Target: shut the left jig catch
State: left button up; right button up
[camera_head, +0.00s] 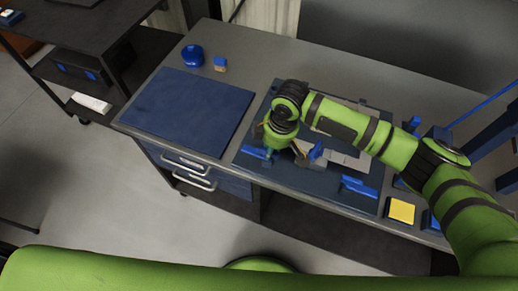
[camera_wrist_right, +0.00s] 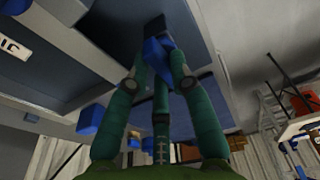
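The jig is a dark blue plate (camera_head: 248,150) on the bench, with pale metal pieces (camera_head: 345,160) on it. The left jig catch has a blue handle (camera_head: 257,152) at the plate's left front. My right gripper (camera_head: 270,146) is lowered beside this handle and partly covers the catch. In the right wrist view its green fingers (camera_wrist_right: 158,66) converge around a blue handle (camera_wrist_right: 157,48) and appear closed on it. The catch's base is hidden. Another blue handle (camera_head: 358,187) lies at the plate's front right. My left gripper is not in view.
A blue mat (camera_head: 188,110) lies on the bench left of the jig. A blue round container (camera_head: 193,55) and a small blue and yellow block (camera_head: 220,64) stand behind it. A yellow block (camera_head: 401,210) sits at the front right. Drawers with handles (camera_head: 187,165) are below.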

jog(key=shift+s+a, duration=0.15)
jog(key=shift+s, duration=0.1)
